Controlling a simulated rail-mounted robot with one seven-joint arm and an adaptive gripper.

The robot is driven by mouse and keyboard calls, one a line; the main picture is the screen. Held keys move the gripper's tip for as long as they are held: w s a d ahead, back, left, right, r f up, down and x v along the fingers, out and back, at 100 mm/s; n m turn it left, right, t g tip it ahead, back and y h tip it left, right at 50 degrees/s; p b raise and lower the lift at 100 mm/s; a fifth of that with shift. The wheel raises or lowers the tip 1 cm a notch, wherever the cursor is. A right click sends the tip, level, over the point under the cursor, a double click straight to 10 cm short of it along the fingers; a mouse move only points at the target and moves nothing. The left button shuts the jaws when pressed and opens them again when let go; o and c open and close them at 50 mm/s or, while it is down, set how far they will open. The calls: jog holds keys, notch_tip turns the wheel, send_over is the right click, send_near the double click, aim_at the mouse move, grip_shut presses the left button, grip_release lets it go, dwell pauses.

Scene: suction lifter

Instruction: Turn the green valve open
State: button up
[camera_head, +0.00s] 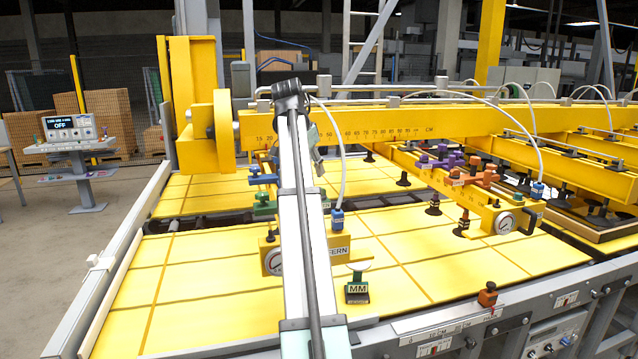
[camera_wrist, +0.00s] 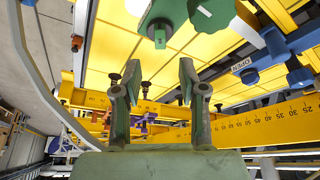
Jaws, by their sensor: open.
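In the head view, a green valve-like part (camera_head: 264,208) sits below a blue handle (camera_head: 262,180) on the yellow lifter, left of my arm. In the head view my arm mostly hides the gripper.
A yellow beam with a printed scale (camera_head: 400,122) runs across the lifter. Side arms with orange handles (camera_head: 480,180) and a gauge (camera_head: 504,223) stand at right. A green "MM" block (camera_head: 357,292) stands on the yellow panel (camera_head: 205,300). White hoses arch over the beam.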

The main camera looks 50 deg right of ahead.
jog(key=p+x, duration=0.2)
jog(key=x, duration=0.5)
jog(key=shift+d+f, duration=0.1)
jog(key=shift+f, duration=0.2)
grip_shut()
